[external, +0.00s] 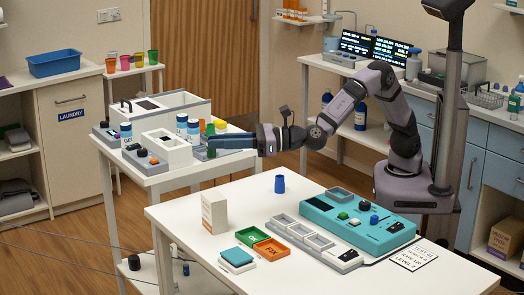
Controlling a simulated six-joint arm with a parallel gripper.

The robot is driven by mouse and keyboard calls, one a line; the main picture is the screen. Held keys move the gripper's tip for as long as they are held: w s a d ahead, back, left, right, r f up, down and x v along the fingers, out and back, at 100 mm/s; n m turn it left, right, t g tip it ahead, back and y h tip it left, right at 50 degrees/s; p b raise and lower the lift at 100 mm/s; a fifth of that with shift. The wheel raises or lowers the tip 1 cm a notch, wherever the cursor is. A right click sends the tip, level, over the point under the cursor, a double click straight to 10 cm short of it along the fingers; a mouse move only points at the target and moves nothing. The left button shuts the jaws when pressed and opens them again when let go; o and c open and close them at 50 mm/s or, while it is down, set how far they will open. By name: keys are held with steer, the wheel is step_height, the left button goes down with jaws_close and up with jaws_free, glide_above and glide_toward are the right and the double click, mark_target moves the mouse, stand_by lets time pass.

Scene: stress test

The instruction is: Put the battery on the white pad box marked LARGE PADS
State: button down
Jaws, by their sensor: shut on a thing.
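My gripper (212,142) reaches left over the side cart, its long bluish fingers close together and level. I cannot pick out the battery for certain. A small white upright box (214,212) stands near the back left of the front table; its print is too small to read, so I cannot confirm it is the LARGE PADS box. My gripper is behind and above it, well apart.
The side cart (160,178) carries white bins (167,152), several bottles and coloured items close to my gripper.

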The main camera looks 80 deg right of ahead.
steer(key=shift+f+p, duration=0.35)
steer(key=shift+f, duration=5.25)
steer(key=shift+f+b, duration=0.2)
steer(key=shift+b, duration=0.15)
steer(key=c, duration=1.6)
jaws_free()
steer(key=shift+r, duration=0.15)
steer(key=shift+r+p, duration=0.2)
steer(key=shift+p, duration=0.25)
steer(key=b+v, duration=0.2)
steer(key=v, duration=1)
steer(key=shift+a+f+b, duration=0.1)
steer(key=shift+f+b, duration=0.1)
steer(key=shift+b, duration=0.2)
